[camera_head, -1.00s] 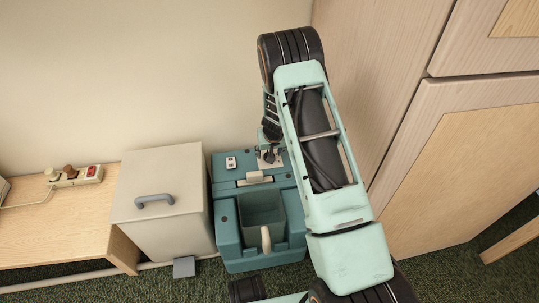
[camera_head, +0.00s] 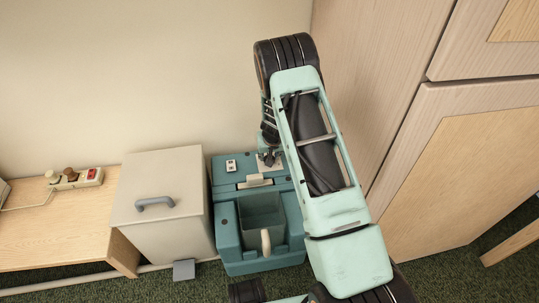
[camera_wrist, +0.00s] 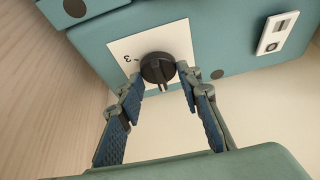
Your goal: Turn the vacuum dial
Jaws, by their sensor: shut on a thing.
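The vacuum is a teal box in the head view (camera_head: 229,258), standing on the carpet against the wall. Its dial is a black round knob with a raised grip bar, seen in the wrist view (camera_wrist: 157,68), on a white plate (camera_wrist: 125,48) with a "3" mark beside it. My gripper (camera_wrist: 161,76) is shut on the dial, with one blue-padded finger on either side of it. In the head view my gripper (camera_head: 268,158) is over the white plate at the vacuum's back right, and my arm hides part of this side.
A white switch panel (camera_head: 231,165) sits at the vacuum's back left. A beige bin (camera_head: 160,210) stands close on the left, beside a wooden bench (camera_head: 50,240) with a power strip (camera_head: 78,179). A wooden cabinet (camera_head: 440,190) stands close on the right.

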